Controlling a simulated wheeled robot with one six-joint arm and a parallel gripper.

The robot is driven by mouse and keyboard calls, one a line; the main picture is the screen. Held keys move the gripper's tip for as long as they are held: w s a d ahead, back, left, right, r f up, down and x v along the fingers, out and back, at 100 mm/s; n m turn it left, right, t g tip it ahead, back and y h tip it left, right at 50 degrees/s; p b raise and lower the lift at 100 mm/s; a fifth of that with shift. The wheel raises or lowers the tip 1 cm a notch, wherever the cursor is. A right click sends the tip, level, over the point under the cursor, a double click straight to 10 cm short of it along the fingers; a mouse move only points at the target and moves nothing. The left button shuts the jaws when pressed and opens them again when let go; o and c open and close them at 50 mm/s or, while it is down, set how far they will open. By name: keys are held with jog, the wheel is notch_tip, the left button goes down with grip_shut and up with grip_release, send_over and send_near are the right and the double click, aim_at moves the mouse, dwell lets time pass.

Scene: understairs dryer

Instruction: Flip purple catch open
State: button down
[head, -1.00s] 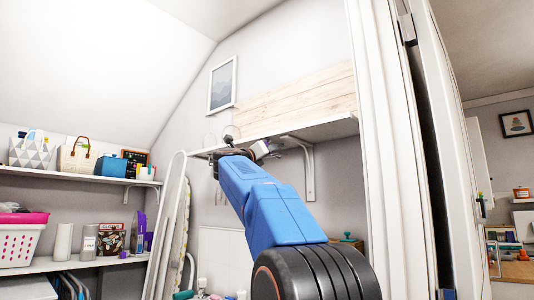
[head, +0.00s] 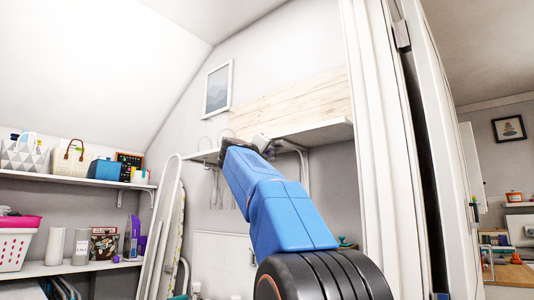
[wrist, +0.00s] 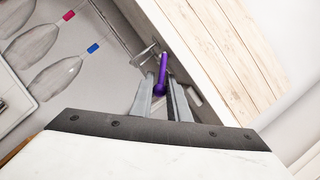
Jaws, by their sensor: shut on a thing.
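The purple catch (wrist: 159,78) shows in the wrist view, between the grey fingers of my gripper (wrist: 162,85). The fingers are shut on it, close to the side of a white shelf. In the head view my blue arm reaches up to the wall shelf. My arm hides the catch and the fingertips there.
The white wall shelf (head: 318,133) has pale wooden boards (head: 295,108) above it. A white door frame (head: 375,150) stands to the right. Loaded shelves (head: 80,182) stand at the left.

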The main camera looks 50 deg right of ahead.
jog(key=c, duration=1.7)
grip_release()
jog(key=v, duration=1.7)
jog(key=shift+a, duration=0.2)
